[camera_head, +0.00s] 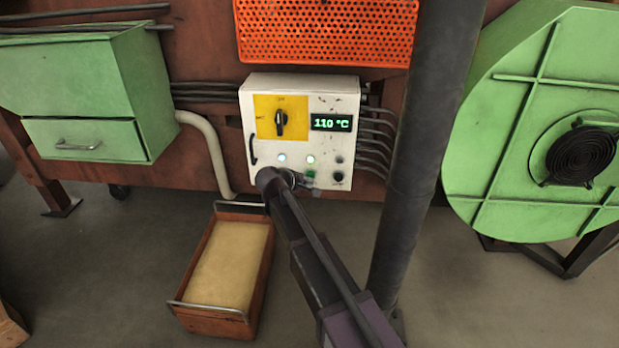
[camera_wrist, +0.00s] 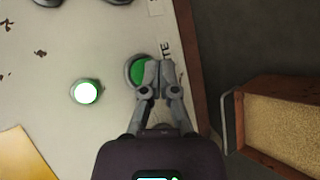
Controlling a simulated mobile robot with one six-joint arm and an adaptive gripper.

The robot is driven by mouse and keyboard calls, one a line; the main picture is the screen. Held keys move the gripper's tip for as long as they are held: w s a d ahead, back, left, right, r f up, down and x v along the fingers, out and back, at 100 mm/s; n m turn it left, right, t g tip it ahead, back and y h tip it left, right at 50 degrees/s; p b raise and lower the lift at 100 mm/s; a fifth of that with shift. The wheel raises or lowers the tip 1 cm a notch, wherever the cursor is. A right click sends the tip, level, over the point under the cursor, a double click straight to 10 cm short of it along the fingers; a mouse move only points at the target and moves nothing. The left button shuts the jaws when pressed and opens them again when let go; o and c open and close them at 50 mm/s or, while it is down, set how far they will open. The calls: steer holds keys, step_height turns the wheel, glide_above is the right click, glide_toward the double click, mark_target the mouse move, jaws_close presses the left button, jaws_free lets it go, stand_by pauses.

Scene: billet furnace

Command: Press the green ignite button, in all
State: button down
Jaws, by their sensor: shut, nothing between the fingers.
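The control box (camera_head: 300,105) is white, with a yellow plate and a display reading 110 °C. The green ignite button (camera_head: 310,173) is low on its front. My gripper (camera_head: 313,187) is at the box's lower front, its fingers closed and empty. In the wrist view my fingertips (camera_wrist: 157,76) overlap the right part of the green button (camera_wrist: 138,70) and hide some of it. Part of a label reading "TE" is beside it. I cannot tell whether the fingertips touch the button or whether it is pushed in.
A lit green-rimmed lamp (camera_wrist: 86,92) is near the button. A dark pillar (camera_head: 425,150) stands right of the box. A green drum-shaped housing (camera_head: 480,150) is farther right.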

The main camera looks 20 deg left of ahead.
steer(key=shift+s, duration=0.35)
steer(key=s, duration=0.2)
steer(key=s+d, duration=0.1)
steer(key=s, duration=0.1)
steer(key=shift+s+d, duration=0.15)
steer(key=shift+s, duration=0.25)
stand_by(0.4)
steer(key=shift+s, duration=0.1)
stand_by(0.7)
